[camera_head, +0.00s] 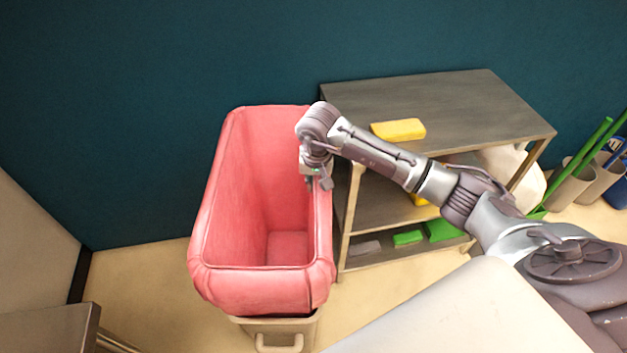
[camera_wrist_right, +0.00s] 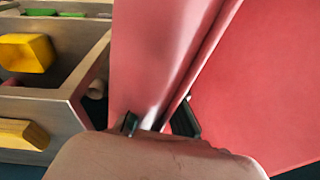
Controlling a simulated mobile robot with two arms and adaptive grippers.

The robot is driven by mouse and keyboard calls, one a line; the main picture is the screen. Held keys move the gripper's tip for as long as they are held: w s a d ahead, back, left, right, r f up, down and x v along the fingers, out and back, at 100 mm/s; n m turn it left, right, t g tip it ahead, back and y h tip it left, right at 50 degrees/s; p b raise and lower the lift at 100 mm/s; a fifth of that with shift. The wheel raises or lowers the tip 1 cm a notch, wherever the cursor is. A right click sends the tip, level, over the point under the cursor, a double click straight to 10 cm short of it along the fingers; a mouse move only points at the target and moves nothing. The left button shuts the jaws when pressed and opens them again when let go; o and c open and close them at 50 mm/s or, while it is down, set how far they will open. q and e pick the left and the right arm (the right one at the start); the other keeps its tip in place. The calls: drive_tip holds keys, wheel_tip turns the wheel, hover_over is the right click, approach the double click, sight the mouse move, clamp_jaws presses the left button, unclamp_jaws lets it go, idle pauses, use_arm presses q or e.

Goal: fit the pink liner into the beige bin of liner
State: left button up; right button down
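The pink liner (camera_head: 215,215) lines the tall bin, with its edge folded over the rim all round and hanging outside. The beige bin (camera_head: 276,326) shows only at its lower front, with a handle; the liner hides the rest. My right gripper (camera_head: 319,183) is at the liner's right rim. In the right wrist view, the fingers of my right gripper (camera_wrist_right: 158,121) stand apart on either side of the pink rim (camera_wrist_right: 200,55). I cannot tell whether they press on it. My left gripper is not in view.
A metal shelf cart (camera_head: 465,105) stands right of the bin, with a yellow block (camera_head: 398,129) on top and green blocks (camera_head: 408,238) below. Grey bins (camera_head: 570,186) with green handles stand far right. A dark teal wall is behind. Floor left of the bin is clear.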

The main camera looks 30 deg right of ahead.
wheel_tip(320, 180, down, 10)
drive_tip(key=b, duration=0.8)
drive_tip(key=shift+r, duration=0.1)
drive_tip(key=c, duration=1.2)
unclamp_jaws()
drive_tip(key=shift+c, duration=0.2)
wheel_tip(320, 180, up, 12)
drive_tip(key=s, duration=0.1)
drive_tip(key=shift+s+a, duration=0.15)
drive_tip(key=shift+s, duration=0.25)
